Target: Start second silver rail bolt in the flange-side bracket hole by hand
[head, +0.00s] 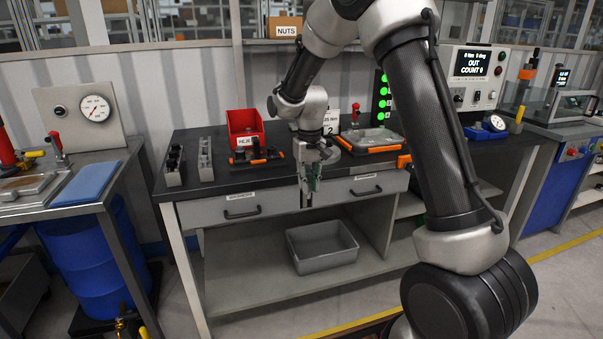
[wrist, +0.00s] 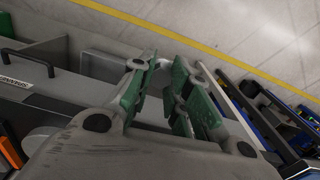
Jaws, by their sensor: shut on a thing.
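My gripper (head: 308,196) hangs in front of the bench's drawer fronts, fingers pointing down, below the worktop edge. I cannot pick out a silver rail bolt. A black fixture with orange ends (head: 257,157) lies on the worktop behind and left of my gripper. I cannot tell whether it carries the bracket hole.
The bench (head: 222,190) holds a red bin (head: 245,124), a dark narrow rack (head: 173,166), a grey narrow rack (head: 205,160) and an orange-trimmed tray (head: 369,139). A grey tub (head: 323,248) sits on the lower shelf. The floor in front is clear.

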